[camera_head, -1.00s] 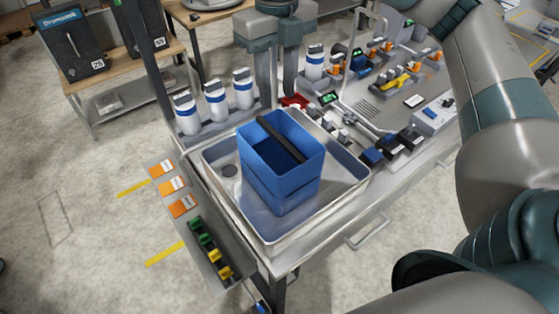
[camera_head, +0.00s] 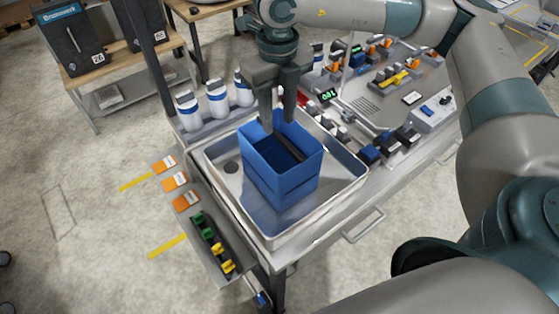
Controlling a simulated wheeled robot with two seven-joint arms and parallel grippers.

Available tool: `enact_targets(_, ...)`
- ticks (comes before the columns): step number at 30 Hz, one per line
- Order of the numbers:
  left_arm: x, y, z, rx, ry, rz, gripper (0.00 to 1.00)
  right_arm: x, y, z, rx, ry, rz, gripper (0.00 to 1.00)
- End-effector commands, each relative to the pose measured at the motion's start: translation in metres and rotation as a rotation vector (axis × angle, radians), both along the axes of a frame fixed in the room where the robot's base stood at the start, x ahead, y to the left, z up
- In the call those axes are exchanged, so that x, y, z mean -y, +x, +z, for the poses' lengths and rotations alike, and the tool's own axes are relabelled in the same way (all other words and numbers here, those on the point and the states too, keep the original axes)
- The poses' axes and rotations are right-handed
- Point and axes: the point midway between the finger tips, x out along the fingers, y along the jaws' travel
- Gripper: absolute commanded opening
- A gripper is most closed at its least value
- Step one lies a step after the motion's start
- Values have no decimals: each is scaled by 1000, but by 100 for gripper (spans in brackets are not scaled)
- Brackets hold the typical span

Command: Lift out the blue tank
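The blue tank (camera_head: 283,180) is an open-topped box with a black handle bar (camera_head: 289,147) across its top. It stands upright in a shallow metal tray (camera_head: 240,211) on the bench. My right gripper (camera_head: 278,124) points down at the tank's far side, its two fingers apart and nothing visibly clamped between them. The fingertips are close to the far end of the handle bar and overlap the tank's back rim in the picture. Whether they touch it I cannot tell. My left gripper is not in view.
White bottles with blue bands (camera_head: 218,99) stand in a row behind the tray. Orange-labelled cards (camera_head: 174,181) and green and yellow knobs (camera_head: 214,247) line the left edge. Small devices (camera_head: 385,148) crowd the bench right of the tray.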

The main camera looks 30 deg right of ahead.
Motion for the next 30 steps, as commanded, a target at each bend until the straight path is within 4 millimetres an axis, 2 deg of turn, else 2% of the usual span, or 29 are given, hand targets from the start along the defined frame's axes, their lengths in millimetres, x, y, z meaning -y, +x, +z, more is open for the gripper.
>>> enact_targets(6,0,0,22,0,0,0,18,2,-4,-17,-4,-1,0,33)
enact_targets(13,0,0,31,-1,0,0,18,2,-4,-40,-2,1,0,33)
enact_targets(28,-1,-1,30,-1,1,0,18,2,-3,-43,0,1,0,33)
enact_targets(30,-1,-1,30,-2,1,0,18,2,-3,-43,0,1,0,16)
